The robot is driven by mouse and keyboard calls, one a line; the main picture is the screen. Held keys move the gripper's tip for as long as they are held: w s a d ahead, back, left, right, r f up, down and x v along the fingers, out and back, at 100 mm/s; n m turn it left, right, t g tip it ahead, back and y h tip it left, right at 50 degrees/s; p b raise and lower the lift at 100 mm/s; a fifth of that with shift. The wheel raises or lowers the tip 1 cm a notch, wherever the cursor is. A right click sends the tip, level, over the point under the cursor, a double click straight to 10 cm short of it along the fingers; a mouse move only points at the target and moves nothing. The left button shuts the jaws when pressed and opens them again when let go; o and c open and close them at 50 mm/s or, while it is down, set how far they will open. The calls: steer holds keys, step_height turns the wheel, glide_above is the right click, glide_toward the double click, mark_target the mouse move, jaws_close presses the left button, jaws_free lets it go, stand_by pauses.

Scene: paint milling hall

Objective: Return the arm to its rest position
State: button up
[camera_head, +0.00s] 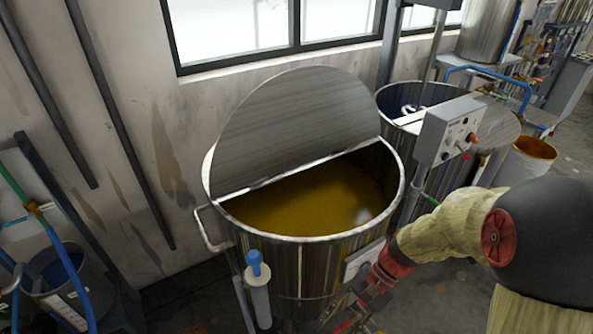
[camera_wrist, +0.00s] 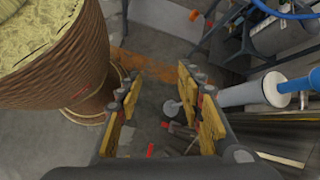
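My arm, in a yellowish cover, reaches in from the right in the head view. My gripper (camera_head: 362,306) is low in front of the large metal vat (camera_head: 318,262), and its tips are partly cut off by the lower edge. In the wrist view my gripper (camera_wrist: 163,112) has its yellow-padded fingers well apart. I see only floor and blurred dark parts between them, nothing held. The vat's half lid stands raised and yellow-brown liquid shows inside.
A white cylinder with a blue knob (camera_head: 258,288) stands at the vat's front left; it shows right of my fingers in the wrist view (camera_wrist: 250,94). A grey control box (camera_head: 447,130) stands right of the vat. A second vat and a white bucket (camera_head: 522,168) are behind.

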steer(key=s+d+r+n+t+h+b, duration=0.1)
steer(key=d+r+n+t+h, duration=0.2)
steer(key=r, duration=0.7)
steer(key=s+d+r+n+t+h+b, duration=0.1)
steer(key=d+r+n+t+h, duration=0.3)
steer(key=r, duration=0.6)
steer(key=s+d+t, duration=0.1)
steer(key=d+t, duration=0.1)
steer(key=shift+s+d+t, duration=0.25)
steer(key=shift+s+t, duration=0.05)
steer(key=shift+t, duration=0.1)
